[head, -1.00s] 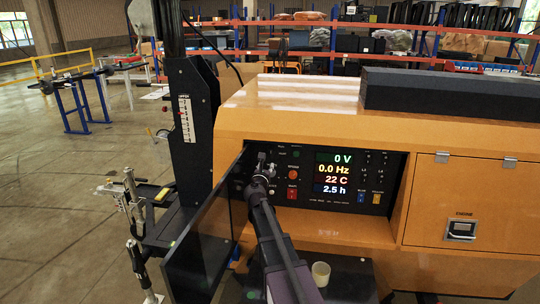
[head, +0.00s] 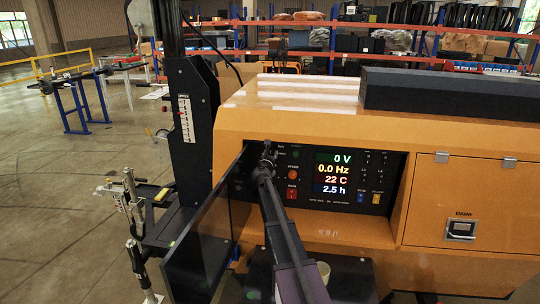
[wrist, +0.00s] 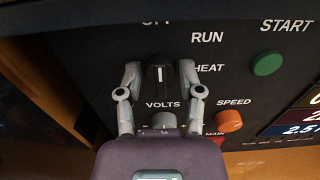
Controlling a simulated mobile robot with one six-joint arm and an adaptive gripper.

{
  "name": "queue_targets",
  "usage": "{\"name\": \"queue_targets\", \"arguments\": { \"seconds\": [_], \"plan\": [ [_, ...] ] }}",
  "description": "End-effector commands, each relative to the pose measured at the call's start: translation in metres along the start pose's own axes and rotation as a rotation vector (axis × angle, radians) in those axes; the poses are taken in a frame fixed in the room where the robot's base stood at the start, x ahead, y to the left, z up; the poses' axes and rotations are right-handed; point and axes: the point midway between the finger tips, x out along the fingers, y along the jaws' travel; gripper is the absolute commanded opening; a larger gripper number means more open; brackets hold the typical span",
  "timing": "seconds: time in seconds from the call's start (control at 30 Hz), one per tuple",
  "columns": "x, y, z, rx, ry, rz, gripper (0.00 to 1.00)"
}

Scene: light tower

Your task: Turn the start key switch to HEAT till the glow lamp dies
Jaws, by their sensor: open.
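The start key switch (wrist: 160,76) is a black knob with a white pointer mark in the wrist view. Its mark points straight up, toward a partly cut-off label, with RUN and HEAT lettered to its right. My gripper (wrist: 160,75) is open, with one grey finger on each side of the knob; I cannot tell whether they touch it. In the head view my gripper (head: 267,156) is at the left part of the black control panel (head: 335,202) and hides the switch. I cannot make out which light is the glow lamp.
In the wrist view a VOLTS knob (wrist: 164,120) sits just below the switch, with an orange SPEED knob (wrist: 228,120) and a green START button (wrist: 267,64) to the right. An open dark panel door (head: 205,235) stands close left of my arm. Displays (head: 332,172) are lit.

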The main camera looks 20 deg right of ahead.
Motion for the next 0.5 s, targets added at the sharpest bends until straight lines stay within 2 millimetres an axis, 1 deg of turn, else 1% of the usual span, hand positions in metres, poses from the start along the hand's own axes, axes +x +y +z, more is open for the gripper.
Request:
{"name": "queue_targets", "arguments": {
  "seconds": [0.23,0.27,0.3,0.4,0.5],
  "plan": [
    [-0.0001,0.0002,0.0000,0.000,0.000,0.000,0.49],
    [-0.0002,0.0002,0.0000,0.000,0.000,0.000,0.40],
    [-0.0002,0.0003,0.0000,0.000,0.000,0.000,0.28],
    [-0.0002,0.0004,0.0000,0.000,0.000,0.001,0.00],
    [-0.0013,0.0018,0.0000,0.000,0.000,0.000,0.00]
  ]
}}
